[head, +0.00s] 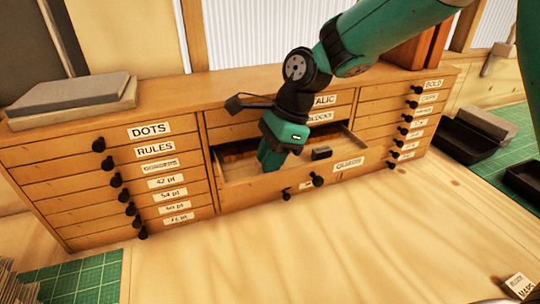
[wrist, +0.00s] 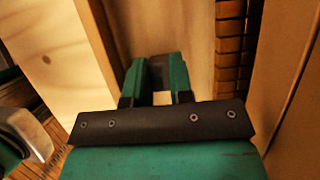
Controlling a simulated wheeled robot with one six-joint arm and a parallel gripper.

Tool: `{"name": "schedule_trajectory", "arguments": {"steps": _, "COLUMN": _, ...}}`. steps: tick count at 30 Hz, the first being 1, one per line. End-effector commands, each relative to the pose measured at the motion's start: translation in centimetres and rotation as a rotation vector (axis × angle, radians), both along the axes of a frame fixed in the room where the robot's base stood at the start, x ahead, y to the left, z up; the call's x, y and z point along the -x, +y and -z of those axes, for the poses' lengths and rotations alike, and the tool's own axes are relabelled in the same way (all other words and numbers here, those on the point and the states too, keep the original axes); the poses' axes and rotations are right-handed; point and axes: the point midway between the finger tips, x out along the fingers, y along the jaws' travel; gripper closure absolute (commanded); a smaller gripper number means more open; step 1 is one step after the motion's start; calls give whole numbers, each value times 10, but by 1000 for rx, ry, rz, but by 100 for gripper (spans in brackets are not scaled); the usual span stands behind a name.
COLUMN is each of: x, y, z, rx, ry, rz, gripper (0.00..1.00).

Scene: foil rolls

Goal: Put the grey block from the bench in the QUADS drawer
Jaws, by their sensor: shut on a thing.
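The QUADS drawer (head: 262,187) is pulled open in the middle column of the cabinet. My gripper (head: 268,162) points down into its left part, fingers partly below the front wall's top edge. In the wrist view my gripper (wrist: 158,68) is shut on a small grey-brown block (wrist: 159,75), mostly hidden between the green fingers. In the head view the fingers hide it. I cannot tell whether it touches the drawer floor. A dark block (head: 321,153) shows inside the drawer, right of the gripper.
The cabinet (head: 140,175) has labelled drawers with black knobs on both sides. Wooden dividers (wrist: 230,45) run along the drawer in the wrist view. Grey slabs (head: 75,92) lie on the cabinet top. Black trays (head: 465,140) stand at right. The bench (head: 300,250) in front is mostly clear.

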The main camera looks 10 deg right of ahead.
Motion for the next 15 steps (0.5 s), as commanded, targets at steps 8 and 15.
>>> {"name": "schedule_trajectory", "arguments": {"steps": 8, "x": 0, "y": 0, "z": 2, "rx": 0, "ry": 0, "rz": 0, "gripper": 100}}
{"name": "schedule_trajectory", "arguments": {"steps": 15, "x": 0, "y": 0, "z": 2, "rx": 0, "ry": 0, "rz": 0, "gripper": 54}}
